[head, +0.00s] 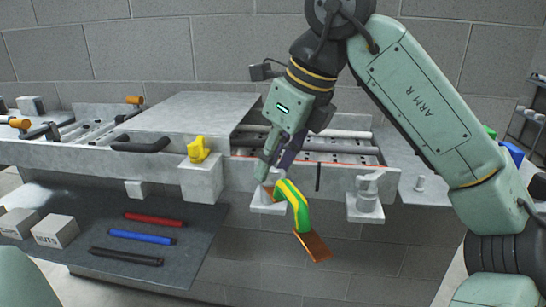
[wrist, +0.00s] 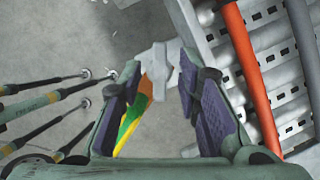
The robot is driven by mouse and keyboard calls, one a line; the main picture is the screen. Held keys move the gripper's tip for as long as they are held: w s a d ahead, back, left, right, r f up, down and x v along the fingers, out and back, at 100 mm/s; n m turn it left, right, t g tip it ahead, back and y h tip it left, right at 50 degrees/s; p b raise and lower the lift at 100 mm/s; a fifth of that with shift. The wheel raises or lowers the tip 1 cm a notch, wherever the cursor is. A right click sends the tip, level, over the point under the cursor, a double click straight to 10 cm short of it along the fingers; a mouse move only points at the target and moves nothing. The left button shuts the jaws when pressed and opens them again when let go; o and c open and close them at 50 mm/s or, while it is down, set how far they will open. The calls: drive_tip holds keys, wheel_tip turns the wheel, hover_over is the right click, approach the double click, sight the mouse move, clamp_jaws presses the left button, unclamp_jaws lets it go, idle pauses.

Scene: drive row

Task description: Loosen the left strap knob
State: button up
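The left strap knob (wrist: 157,68) is a pale grey, cross-shaped knob between my open fingertips in the wrist view, with gaps on both sides. In the head view my gripper (head: 268,170) points down over the left bracket (head: 266,207) and hides most of that knob. A green and yellow strap (head: 293,202) with copper-coloured ends hangs from the left bracket, its lower end (head: 313,246) free in the air. The strap also shows beside the left finger in the wrist view (wrist: 130,122). The right strap knob (head: 367,188) stands on the right bracket, with no strap visible there.
A yellow knob (head: 198,149) sits on a grey block left of my gripper. The lower shelf (head: 195,265) holds red, blue and black rods and grey boxes. An orange-red bar (wrist: 249,75) and perforated rails lie right of my fingers.

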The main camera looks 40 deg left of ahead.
drive_tip(key=shift+c, duration=0.3)
clamp_jaws()
idle(0.3)
